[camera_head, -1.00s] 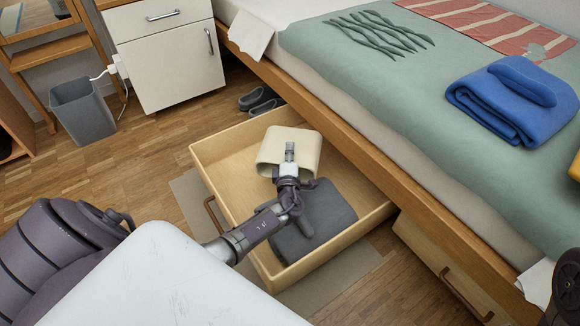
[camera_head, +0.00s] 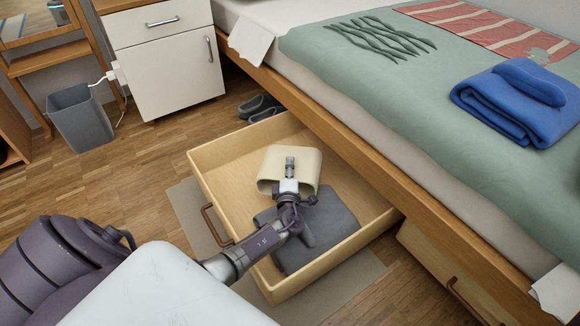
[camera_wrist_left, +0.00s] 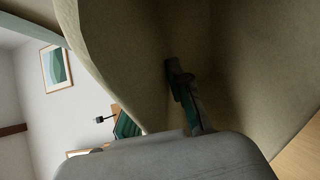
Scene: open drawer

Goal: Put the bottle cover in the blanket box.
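The beige bottle cover (camera_head: 270,171) is a hollow, soft-edged shape over the open blanket box (camera_head: 222,155), a light wooden drawer pulled out under the bed. My left gripper (camera_head: 290,168) is shut on the cover's near wall, with one finger showing outside it. The left wrist view shows the other finger (camera_wrist_left: 182,90) within the cover's beige cavity (camera_wrist_left: 235,60). I cannot tell whether the cover touches the box floor. A folded dark grey cloth (camera_head: 335,222) lies in the box, partly hidden by my arm. My right gripper is not in view.
The bed's wooden side rail (camera_head: 350,148) runs over the box's right side. A white cabinet (camera_head: 172,75), a grey bin (camera_head: 82,118) and dark slippers (camera_head: 258,106) stand beyond it. A blue folded blanket (camera_head: 510,115) lies on the bed. The box's back left is bare.

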